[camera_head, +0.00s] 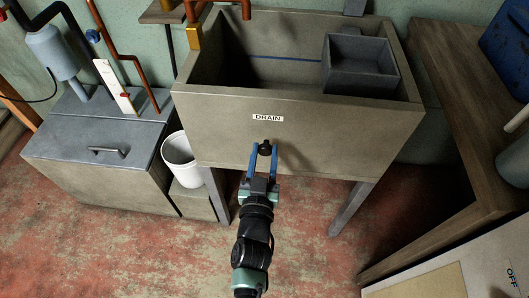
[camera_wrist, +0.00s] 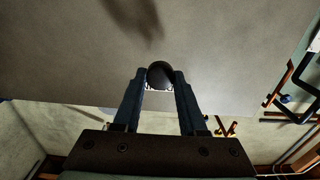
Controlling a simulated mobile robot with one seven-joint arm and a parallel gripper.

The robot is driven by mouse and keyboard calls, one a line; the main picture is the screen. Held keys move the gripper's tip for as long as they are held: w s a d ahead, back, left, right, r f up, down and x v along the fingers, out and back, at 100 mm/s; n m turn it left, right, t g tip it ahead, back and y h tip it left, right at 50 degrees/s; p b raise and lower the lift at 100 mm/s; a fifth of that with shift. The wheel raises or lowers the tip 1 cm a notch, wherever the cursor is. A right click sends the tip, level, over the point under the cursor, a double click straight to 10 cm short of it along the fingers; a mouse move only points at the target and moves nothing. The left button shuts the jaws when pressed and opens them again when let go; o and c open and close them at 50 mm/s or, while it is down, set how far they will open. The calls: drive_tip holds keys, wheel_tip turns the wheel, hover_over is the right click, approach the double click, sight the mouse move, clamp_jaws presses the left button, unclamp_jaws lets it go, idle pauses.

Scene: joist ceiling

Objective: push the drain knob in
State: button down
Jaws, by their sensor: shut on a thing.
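The drain knob (camera_head: 265,148) is a small black round knob on the front of the grey-brown sink (camera_head: 215,118), just below a white label reading DRAIN (camera_head: 268,118). In the wrist view the knob (camera_wrist: 160,74) is a dark ball between the two fingertips. My gripper (camera_head: 263,157) reaches the sink front from below, its blue fingers on either side of the knob. In the wrist view my gripper (camera_wrist: 160,82) is shut on the knob. A pale metallic bit shows just under the ball; how far the knob stands out from the sink is hard to tell.
A dark grey box (camera_head: 360,65) sits in the sink's right end. A white bucket (camera_head: 181,158) stands at the left beside a grey cabinet (camera_head: 95,150) with a handle. A wooden bench (camera_head: 455,110) is at the right. Open floor lies around my arm.

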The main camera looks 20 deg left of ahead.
sight(265, 152)
drive_tip(key=x, duration=0.3)
drive_tip(key=shift+w, duration=0.15)
drive_tip(key=shift+r, duration=0.15)
drive_tip(key=c, duration=0.9)
unclamp_jaws()
drive_tip(key=o, duration=0.4)
drive_tip(key=shift+w, duration=0.1)
drive_tip(key=v, duration=1.3)
drive_tip(key=shift+p, duration=0.4)
